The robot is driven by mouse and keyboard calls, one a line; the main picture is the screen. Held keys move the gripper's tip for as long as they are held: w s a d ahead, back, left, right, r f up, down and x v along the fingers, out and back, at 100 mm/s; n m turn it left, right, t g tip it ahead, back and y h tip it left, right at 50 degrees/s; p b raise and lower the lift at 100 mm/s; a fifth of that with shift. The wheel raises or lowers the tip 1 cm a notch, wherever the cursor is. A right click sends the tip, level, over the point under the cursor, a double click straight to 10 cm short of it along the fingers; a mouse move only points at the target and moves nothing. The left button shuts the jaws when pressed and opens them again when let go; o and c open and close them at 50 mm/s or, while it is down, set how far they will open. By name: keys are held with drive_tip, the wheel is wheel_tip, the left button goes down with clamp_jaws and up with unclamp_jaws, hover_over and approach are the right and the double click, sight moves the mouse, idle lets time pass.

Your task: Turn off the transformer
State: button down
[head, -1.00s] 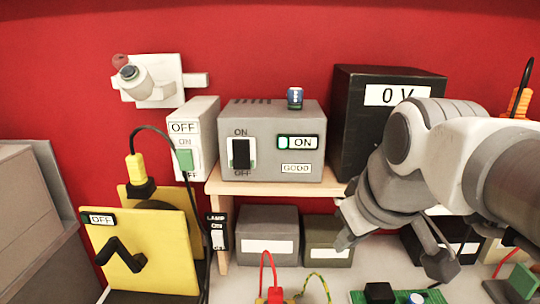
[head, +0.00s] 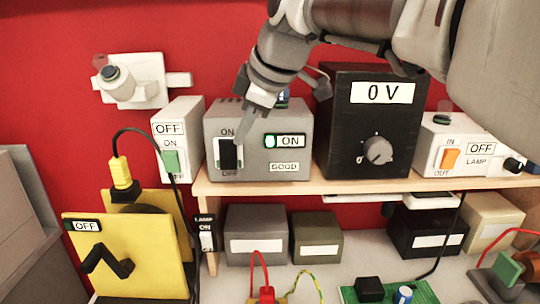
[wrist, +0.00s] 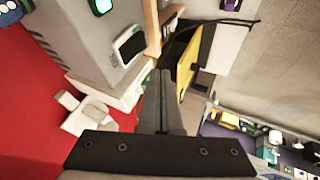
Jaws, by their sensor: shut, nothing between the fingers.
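A grey box (head: 215,120) on the wooden shelf has a black rocker switch (head: 228,155) between ON and OFF marks, a lit ON display (head: 285,141) and a GOOD label. A black box (head: 335,130) beside it reads 0 V and has a round knob (head: 377,151). No readable label says which one is the transformer. My gripper (head: 243,136) is shut and empty, its tips just in front of the grey box by the switch's upper right. In the wrist view the closed fingers (wrist: 164,75) point near the switch (wrist: 130,45); contact cannot be told.
A narrow white box (head: 190,130) reading OFF stands left of the grey box. A yellow unit (head: 150,235) with a black crank and OFF display is lower left. A white lamp box (head: 440,135) with an orange switch is at right. Several boxes sit beneath the shelf (head: 330,186).

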approach(226, 168)
wheel_tip(226, 168, down, 3)
drive_tip(key=s+a, duration=0.2)
drive_tip(key=w, duration=0.1)
drive_tip(key=w+f, duration=0.1)
drive_tip(key=shift+w, duration=0.4)
drive_tip(key=shift+w+f, duration=0.2)
drive_tip(key=shift+w, duration=0.4)
